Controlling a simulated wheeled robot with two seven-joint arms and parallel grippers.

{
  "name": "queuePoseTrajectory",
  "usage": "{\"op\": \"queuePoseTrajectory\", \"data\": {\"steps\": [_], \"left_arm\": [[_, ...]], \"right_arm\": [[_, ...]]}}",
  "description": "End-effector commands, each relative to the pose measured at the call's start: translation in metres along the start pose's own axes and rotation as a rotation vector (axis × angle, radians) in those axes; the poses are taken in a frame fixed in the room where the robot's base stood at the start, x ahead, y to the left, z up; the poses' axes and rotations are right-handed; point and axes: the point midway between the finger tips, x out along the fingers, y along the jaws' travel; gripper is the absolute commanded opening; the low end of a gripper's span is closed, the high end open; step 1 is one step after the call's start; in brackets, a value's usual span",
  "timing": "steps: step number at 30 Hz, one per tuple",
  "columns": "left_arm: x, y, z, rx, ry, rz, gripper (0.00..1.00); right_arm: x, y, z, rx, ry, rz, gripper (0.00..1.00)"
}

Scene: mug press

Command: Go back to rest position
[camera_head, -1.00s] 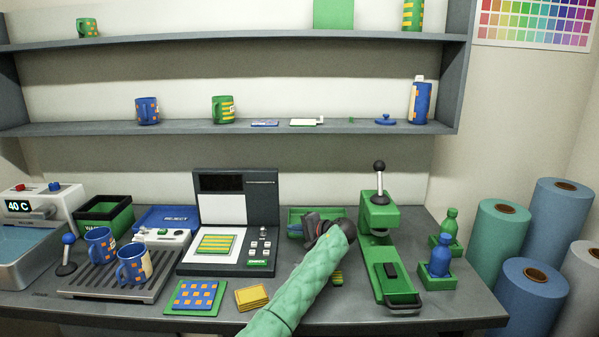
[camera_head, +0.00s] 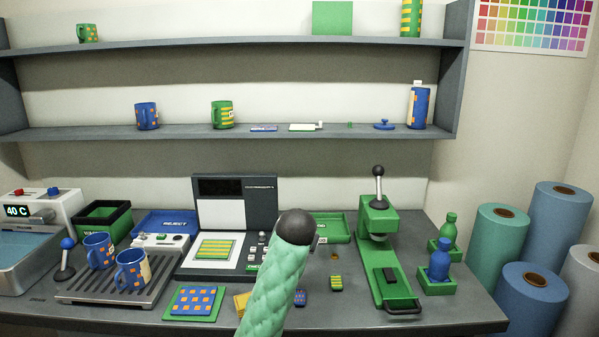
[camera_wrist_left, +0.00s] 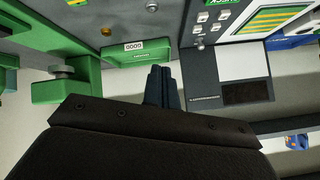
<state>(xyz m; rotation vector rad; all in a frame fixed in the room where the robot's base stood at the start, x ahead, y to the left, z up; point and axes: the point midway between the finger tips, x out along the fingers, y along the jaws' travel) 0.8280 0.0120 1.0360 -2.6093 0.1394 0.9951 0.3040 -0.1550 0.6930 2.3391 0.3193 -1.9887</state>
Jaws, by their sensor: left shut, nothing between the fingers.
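My left arm comes in from the bottom middle of the head view in a green quilted sleeve. Its dark wrist end points toward the back of the bench and mostly hides the left gripper from the head camera. In the left wrist view, my left gripper (camera_wrist_left: 162,88) has its dark fingers together with nothing between them. It is above the bench, between the green press and the grey-white machine, near the green tray. My right gripper is in neither view.
The green press (camera_head: 378,225) with its black-knobbed lever stands right of my arm. The grey-white machine (camera_head: 235,210) is at left. A green tray (camera_head: 333,228) lies behind. Small striped blocks (camera_head: 336,283) lie close by. Blue mugs (camera_head: 131,270) stand on a rack (camera_head: 165,290). Shelves hang above.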

Motion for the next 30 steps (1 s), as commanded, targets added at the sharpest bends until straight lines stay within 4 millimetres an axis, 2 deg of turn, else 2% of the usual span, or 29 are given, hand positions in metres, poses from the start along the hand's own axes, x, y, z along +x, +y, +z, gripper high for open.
{"op": "queuePoseTrajectory", "data": {"steps": [1,13,30], "left_arm": [[-0.005,0.001,0.021,-0.018,0.0,0.029,0.0],[-0.048,0.003,0.163,-0.119,-0.026,0.191,0.0],[-0.1,0.012,0.366,-0.197,-0.205,0.26,0.0]], "right_arm": [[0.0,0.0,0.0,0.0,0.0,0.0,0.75],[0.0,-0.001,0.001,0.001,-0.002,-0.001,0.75],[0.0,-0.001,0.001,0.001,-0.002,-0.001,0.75]]}}
